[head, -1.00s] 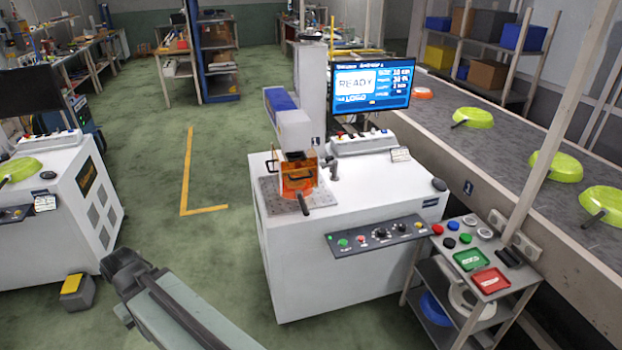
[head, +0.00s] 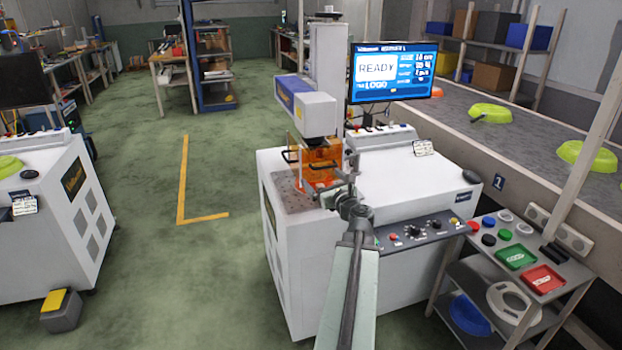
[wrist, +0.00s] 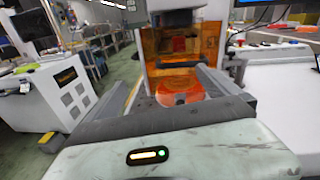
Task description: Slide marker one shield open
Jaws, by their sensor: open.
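Marker one's shield (head: 308,152) is a see-through orange box with dark handles, under the marker's white and blue head on the white cabinet. In the wrist view the shield (wrist: 154,62) stands straight ahead, with a dark handle bar across its front. An orange-red pan (wrist: 180,92) shows low inside and before it. My gripper (head: 340,178) is just right and in front of the shield in the head view. In the wrist view its two fingers (wrist: 174,78) are spread apart with nothing gripped. The handle lies beyond the fingertips; whether they touch anything is unclear.
The screen (head: 392,72) behind the marker reads READY. A button panel (head: 425,231) is on the cabinet front. A conveyor (head: 540,145) with green pans runs along the right. A small shelf cart (head: 478,262) stands at front right.

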